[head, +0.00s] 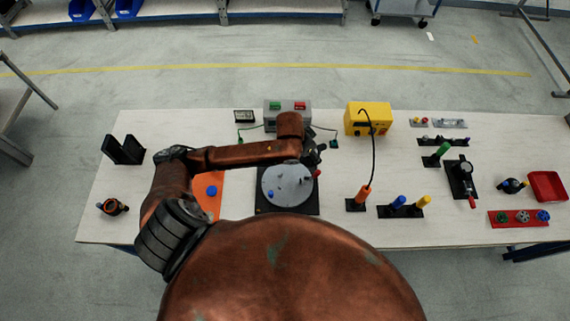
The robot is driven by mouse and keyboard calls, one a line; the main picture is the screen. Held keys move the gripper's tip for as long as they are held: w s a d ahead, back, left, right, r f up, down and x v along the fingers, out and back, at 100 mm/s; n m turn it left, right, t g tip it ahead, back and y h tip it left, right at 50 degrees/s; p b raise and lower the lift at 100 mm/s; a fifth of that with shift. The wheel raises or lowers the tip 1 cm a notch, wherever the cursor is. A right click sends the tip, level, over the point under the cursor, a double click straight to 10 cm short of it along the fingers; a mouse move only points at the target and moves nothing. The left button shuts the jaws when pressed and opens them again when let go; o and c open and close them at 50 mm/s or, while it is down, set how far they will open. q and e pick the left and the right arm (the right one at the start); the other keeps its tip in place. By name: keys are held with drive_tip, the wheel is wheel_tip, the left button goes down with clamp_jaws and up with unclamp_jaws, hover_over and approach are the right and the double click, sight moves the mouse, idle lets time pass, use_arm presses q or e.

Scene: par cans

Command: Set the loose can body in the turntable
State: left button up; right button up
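The turntable (288,186) is a round grey disc on a black square base near the table's front edge. Small blue and dark parts show on it, and a red knob is at its right side. My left arm reaches across from the left. Its dark gripper (313,155) is at the turntable's far right edge, largely hidden by my wrist; I cannot tell its opening or whether it holds anything. A short dark round body with an orange inside (113,207) lies at the table's left front. It may be the loose can body, but I cannot be sure. My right gripper is not in view.
A grey box with green and red buttons (287,111) and a yellow case (368,118) stand behind the turntable. An orange mat (208,201) lies left of it. Upright-handled tools, a clamp (461,180) and a red tray (547,186) occupy the right.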

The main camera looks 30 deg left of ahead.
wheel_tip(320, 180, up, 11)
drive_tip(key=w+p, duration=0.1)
drive_tip(key=p, duration=0.8)
use_arm(q)
drive_tip(key=s+a+f+m, duration=0.1)
drive_tip(key=s+f, duration=0.1)
drive_tip(key=f, duration=0.1)
drive_tip(key=s+a+f+m+h+b, duration=0.1)
drive_tip(key=s+a+f+m, duration=0.1)
drive_tip(key=f, duration=0.2)
drive_tip(key=s+a+f+m+g+b, duration=0.1)
drive_tip(key=s+a+f+m, duration=0.1)
drive_tip(key=f, duration=0.1)
drive_tip(key=shift+s+a+f+h, duration=0.2)
drive_tip(key=shift+s+f+h, duration=0.1)
drive_tip(key=shift+s+f, duration=0.1)
drive_tip(key=shift+f+b, duration=0.7)
drive_tip(key=shift+b, duration=0.25)
drive_tip(key=shift+f+b, duration=0.3)
drive_tip(key=shift+f, duration=0.7)
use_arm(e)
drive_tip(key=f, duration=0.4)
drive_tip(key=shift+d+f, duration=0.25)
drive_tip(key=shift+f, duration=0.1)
use_arm(q)
drive_tip(key=shift+p, duration=0.3)
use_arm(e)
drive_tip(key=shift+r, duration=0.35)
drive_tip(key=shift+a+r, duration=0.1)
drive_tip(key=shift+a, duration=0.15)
